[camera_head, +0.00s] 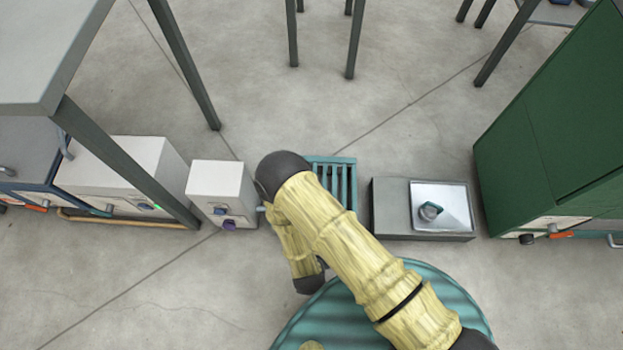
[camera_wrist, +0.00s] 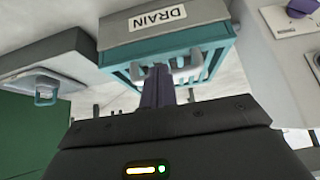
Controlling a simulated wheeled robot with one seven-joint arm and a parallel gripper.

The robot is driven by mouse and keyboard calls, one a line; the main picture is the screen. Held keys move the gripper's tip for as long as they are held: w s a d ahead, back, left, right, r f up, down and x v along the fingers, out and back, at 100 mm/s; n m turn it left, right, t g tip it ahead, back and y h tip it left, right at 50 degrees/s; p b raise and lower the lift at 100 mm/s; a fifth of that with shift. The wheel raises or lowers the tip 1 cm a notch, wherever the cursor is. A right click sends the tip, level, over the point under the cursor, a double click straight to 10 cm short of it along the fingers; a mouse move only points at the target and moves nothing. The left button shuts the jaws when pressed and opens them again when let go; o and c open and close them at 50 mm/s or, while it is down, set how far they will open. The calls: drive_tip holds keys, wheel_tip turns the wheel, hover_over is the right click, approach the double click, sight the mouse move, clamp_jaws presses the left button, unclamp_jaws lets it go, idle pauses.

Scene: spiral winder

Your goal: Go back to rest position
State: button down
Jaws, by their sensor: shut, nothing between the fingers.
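My arm reaches forward in the head view, bent at the elbow, and its end is hidden behind its own links there. In the wrist view my gripper (camera_wrist: 158,88) shows as dark fingers held together with nothing between them. The fingers point toward a teal slatted crate-like unit (camera_wrist: 200,52) with a light handle and a grey top labelled DRAIN (camera_wrist: 157,17). I cannot tell whether the fingertips touch the handle. In the head view the teal slatted unit (camera_head: 345,177) lies partly behind my arm.
A white box with knobs (camera_head: 217,182) stands left of the teal unit. A grey box with a metal plate (camera_head: 388,222) stands to its right, then a large green cabinet (camera_head: 560,120). A grey table (camera_head: 40,50) is at upper left. Open floor (camera_head: 300,110) lies behind.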

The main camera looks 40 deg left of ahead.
drive_tip(key=shift+w+r, duration=0.1)
idle(0.3)
drive_tip(key=w+a+r+m+g+h, duration=0.1)
drive_tip(key=w+a+r+m, duration=0.15)
drive_tip(key=w+r, duration=1.35)
drive_tip(key=w+d+r+m+h, duration=0.1)
drive_tip(key=w+d+r+m, duration=0.2)
drive_tip(key=w+d+r, duration=0.95)
drive_tip(key=s+d+r+m+g+h+p, duration=0.1)
drive_tip(key=s+d+r, duration=0.3)
drive_tip(key=d+r, duration=0.6)
drive_tip(key=s+d+r+m+g+h, duration=0.1)
drive_tip(key=s+d+r, duration=0.4)
drive_tip(key=d, duration=0.8)
wheel_tip(320, 180, up, 36)
drive_tip(key=w+p, duration=0.1)
drive_tip(key=p, duration=3.3)
drive_tip(key=shift+w+f, duration=0.25)
drive_tip(key=shift+w, duration=0.05)
